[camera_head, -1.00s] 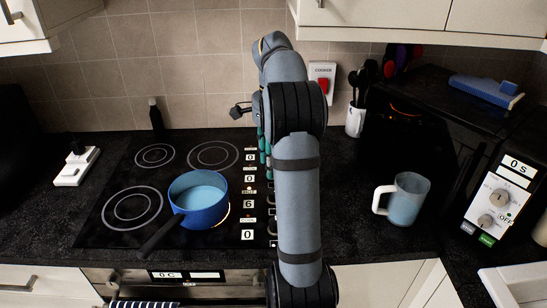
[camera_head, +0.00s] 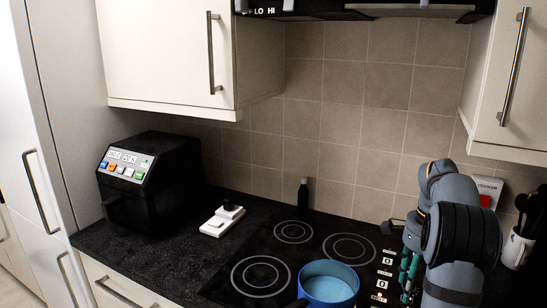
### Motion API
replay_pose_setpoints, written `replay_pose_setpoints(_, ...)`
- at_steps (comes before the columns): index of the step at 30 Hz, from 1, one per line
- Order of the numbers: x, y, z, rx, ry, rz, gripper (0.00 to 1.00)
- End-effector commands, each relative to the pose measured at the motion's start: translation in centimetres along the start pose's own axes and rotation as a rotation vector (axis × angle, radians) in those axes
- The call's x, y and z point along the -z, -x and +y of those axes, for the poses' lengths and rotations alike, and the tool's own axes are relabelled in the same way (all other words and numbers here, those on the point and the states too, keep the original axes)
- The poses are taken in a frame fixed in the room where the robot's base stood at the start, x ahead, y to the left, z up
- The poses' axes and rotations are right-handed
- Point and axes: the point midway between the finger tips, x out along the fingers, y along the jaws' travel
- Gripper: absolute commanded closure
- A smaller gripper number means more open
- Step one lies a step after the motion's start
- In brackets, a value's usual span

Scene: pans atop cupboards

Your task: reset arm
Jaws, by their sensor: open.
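My arm stands at the right of the head view, over the right edge of the hob. My gripper (camera_head: 408,270) shows partly beside it, with teal parts near the hob's control strip, and the arm hides some of it. It is open, and I see nothing held in it. A blue pan (camera_head: 329,285) with pale contents sits on the black hob (camera_head: 240,262), to the left of my gripper and apart from it. The pan's lower part is cut off by the frame.
A black air fryer (camera_head: 150,185) stands on the counter at the left. A white socket block (camera_head: 222,221) and a dark bottle (camera_head: 303,195) are near the hob. Wall cupboards (camera_head: 165,55) hang above. A white utensil pot (camera_head: 517,248) is at the right edge.

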Motion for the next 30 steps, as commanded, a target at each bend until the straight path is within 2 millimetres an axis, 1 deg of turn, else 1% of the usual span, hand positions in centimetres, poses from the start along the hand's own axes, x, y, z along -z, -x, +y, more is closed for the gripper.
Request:
replay_pose_setpoints(1,-0.1,-1.1,0.1,-0.005,0.001,-0.004,0.53)
replay_pose_setpoints(6,-0.1,-4.4,0.1,-0.003,0.001,-0.002,0.53)
replay_pose_setpoints(12,0.0,-7.0,0.0,-0.001,-0.001,-0.001,0.53)
replay_pose_setpoints(17,0.0,-7.9,0.0,0.001,0.000,0.001,0.53)
replay_pose_setpoints(30,0.1,-7.6,0.0,0.002,0.013,0.003,0.53)
